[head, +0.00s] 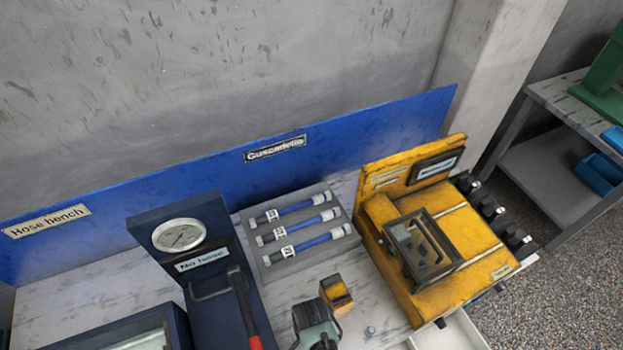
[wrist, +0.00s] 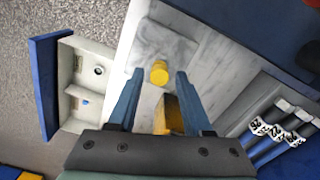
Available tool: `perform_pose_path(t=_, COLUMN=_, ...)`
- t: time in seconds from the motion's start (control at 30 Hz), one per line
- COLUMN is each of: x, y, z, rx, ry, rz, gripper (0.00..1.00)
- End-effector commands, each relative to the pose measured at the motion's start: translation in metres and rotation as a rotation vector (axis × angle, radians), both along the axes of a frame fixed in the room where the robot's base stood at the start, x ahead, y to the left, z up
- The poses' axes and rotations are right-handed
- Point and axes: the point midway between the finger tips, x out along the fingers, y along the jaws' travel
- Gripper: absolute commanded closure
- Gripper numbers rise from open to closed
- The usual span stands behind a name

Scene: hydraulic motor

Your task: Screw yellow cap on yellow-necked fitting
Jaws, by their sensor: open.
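A short yellow cylinder (wrist: 159,72), which looks like the yellow cap, shows in the wrist view. It lies between the tips of my gripper (wrist: 159,75), whose two blue fingers stand apart on either side of it. I cannot tell whether it touches either finger or how far below it is. In the head view my gripper (head: 316,325) is at the bottom centre, over the bench; its fingertips are not clear there. I cannot make out the yellow-necked fitting in either view.
A yellow-orange block (head: 337,293) is close by my gripper. The yellow machine (head: 460,235) stands right, the hose rack (head: 270,268) behind, the dark blue gauge stand (head: 215,245) left. A white compartment tray (wrist: 72,85) holds small parts.

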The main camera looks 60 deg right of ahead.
Motion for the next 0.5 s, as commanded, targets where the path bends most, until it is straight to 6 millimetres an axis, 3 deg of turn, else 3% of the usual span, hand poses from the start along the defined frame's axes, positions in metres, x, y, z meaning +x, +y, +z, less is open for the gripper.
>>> perform_pose_path(t=0.23, x=-0.0004, y=0.0005, z=0.0002, rx=0.0, ry=0.001, rz=0.293, gripper=0.5)
perform_pose_path(t=0.5, x=-0.0004, y=0.0004, z=-0.0002, rx=0.0, ry=0.001, rz=0.353, gripper=0.5)
